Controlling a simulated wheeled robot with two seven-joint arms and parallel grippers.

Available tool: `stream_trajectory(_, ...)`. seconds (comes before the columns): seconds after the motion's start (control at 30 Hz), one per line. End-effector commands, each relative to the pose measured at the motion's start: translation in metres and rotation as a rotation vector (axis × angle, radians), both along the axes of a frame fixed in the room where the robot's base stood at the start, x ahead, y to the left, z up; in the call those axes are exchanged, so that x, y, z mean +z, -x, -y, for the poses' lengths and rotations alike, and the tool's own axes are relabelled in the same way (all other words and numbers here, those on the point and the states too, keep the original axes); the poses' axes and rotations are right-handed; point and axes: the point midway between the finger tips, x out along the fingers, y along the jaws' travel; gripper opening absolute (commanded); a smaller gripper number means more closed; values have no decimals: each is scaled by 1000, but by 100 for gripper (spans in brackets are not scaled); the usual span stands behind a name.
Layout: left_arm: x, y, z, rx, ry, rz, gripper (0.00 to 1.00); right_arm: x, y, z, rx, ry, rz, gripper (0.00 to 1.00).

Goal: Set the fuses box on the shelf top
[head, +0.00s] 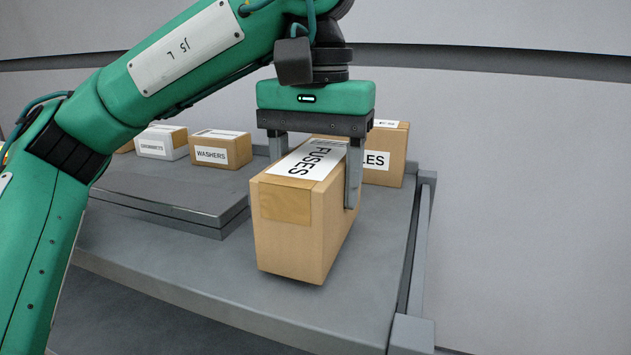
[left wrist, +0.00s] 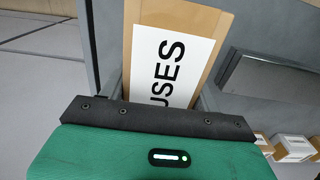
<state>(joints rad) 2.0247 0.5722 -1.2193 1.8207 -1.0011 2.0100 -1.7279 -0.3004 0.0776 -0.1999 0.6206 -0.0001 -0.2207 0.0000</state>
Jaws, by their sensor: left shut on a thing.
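The fuses box (head: 295,235) is a brown carton with a white FUSES label on its top. In the head view it is upright in the middle, over the grey shelf top (head: 200,275). My left gripper (head: 317,180) comes down from above, with one finger on each side of the box, and is shut on it. I cannot tell whether the box's bottom touches the surface or hangs just above it. In the left wrist view the box's label (left wrist: 172,66) shows just beyond the gripper body. The right gripper is not in view.
A box with a label ending in LES (head: 385,160) stands close behind the fuses box. A washers box (head: 222,150) and a grommets box (head: 162,143) stand at the back left. A raised grey slab (head: 175,190) lies left; a rail (head: 420,240) edges the right.

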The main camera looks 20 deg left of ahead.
Motion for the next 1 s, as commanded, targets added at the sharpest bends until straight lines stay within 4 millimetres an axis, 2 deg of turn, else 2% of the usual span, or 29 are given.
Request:
stream_trajectory(0.13, -9, 0, 0, 0, 1, 0, 32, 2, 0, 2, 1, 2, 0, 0)
stream_trajectory(0.53, -14, 0, 0, 1, 1, 0, 32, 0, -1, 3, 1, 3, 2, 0)
stream_trajectory(0.57, -13, 0, 0, 1, 1, 0, 67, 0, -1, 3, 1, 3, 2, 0)
stream_trajectory(0.67, -13, 0, 0, 1, 1, 0, 85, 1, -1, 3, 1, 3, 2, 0)
stream_trajectory(1.0, -8, 0, 0, 1, 1, 1, 85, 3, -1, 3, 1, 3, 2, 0)
